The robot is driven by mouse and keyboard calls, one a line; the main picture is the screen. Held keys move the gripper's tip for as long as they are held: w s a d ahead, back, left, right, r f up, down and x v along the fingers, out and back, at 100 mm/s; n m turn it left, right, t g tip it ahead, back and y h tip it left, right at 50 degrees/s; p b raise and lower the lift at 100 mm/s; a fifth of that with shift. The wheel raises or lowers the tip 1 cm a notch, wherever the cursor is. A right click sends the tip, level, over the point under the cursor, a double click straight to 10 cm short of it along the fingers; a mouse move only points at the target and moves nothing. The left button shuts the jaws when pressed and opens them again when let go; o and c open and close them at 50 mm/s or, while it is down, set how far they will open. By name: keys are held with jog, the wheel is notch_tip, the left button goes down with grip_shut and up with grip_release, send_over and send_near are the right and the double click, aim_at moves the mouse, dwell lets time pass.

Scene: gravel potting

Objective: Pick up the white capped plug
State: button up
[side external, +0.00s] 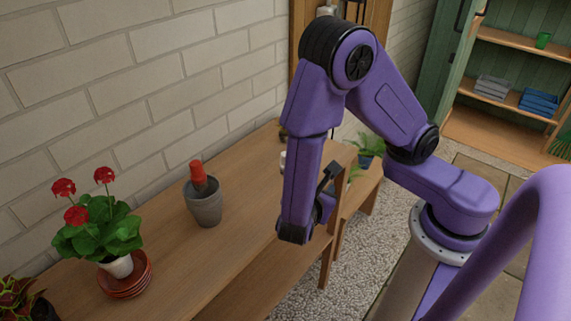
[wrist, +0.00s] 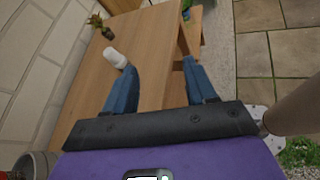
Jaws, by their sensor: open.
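The white capped plug (wrist: 116,58) stands on the wooden bench in the wrist view, just beyond and to the left of the left fingertip. In the side view only a sliver of a white object, likely the plug (side external: 283,160), shows on the bench, mostly hidden behind my arm. My gripper (wrist: 160,66) is open and empty, its two blue fingers spread wide over the bench's edge. The plug is outside the gap between them. In the side view my gripper (side external: 328,190) is partly hidden by my forearm.
A grey pot (side external: 205,207) with a red object (side external: 198,175) in it stands on the bench (side external: 165,250). A red-flowered plant (side external: 95,230) stands on stacked saucers at left. A brick wall runs behind. A small plant (wrist: 95,21) is at the bench's far end.

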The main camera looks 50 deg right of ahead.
jog(key=w+a+f+n+t, duration=0.3)
jog(key=w+f+n+t, duration=0.15)
jog(key=n+t, duration=0.3)
jog(key=shift+h, duration=0.4)
jog(key=x, duration=0.7)
jog(key=f+x, duration=0.1)
jog(key=x, duration=0.3)
jog(key=shift+s+d, duration=0.1)
jog(key=shift+x, duration=2.6)
jog(key=c, duration=1)
